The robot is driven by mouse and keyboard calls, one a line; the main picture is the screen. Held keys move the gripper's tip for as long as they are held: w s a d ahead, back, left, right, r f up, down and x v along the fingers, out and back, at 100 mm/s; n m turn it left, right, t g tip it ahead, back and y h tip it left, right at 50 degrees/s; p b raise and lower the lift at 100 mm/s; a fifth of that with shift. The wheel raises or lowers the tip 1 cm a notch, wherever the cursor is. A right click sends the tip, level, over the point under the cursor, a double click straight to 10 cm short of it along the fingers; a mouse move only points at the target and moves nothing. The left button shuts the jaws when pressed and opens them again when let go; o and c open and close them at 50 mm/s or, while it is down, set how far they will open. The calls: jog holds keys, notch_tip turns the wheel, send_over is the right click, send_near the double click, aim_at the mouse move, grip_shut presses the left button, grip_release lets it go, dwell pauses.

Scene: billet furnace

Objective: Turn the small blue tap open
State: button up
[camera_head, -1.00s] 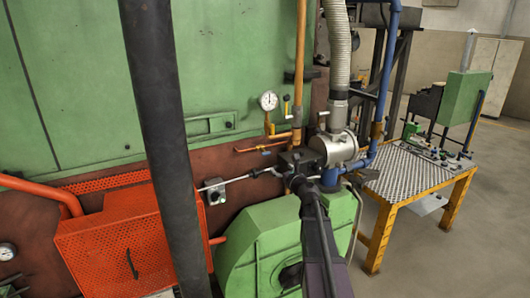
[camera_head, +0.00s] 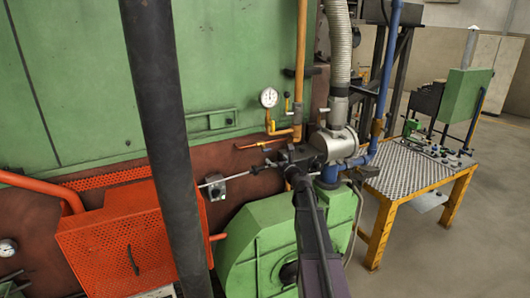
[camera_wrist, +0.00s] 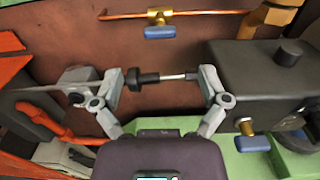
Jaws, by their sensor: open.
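A small blue tap (camera_wrist: 159,32) with a brass body sits on a thin copper pipe, at the top middle of the wrist view. In the head view the pipe shows just left of my gripper, but the tap is too small to make out clearly. My gripper (camera_wrist: 160,78) is open, its two fingers wide apart below the tap in the wrist picture. The tap is apart from both fingers. A black knob on a silver rod (camera_wrist: 175,77) shows in the gap between the fingers; I cannot tell whether a finger touches it.
A dial gauge (camera_head: 269,97) is above the pipe. An orange mesh box (camera_head: 115,245) stands left, a green housing (camera_head: 255,235) below, a yellow-framed table (camera_head: 425,183) right.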

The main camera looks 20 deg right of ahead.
aim_at(268, 151)
jog(key=w, duration=0.8)
jog(key=shift+w+a, duration=0.15)
jog(key=shift+w, duration=0.25)
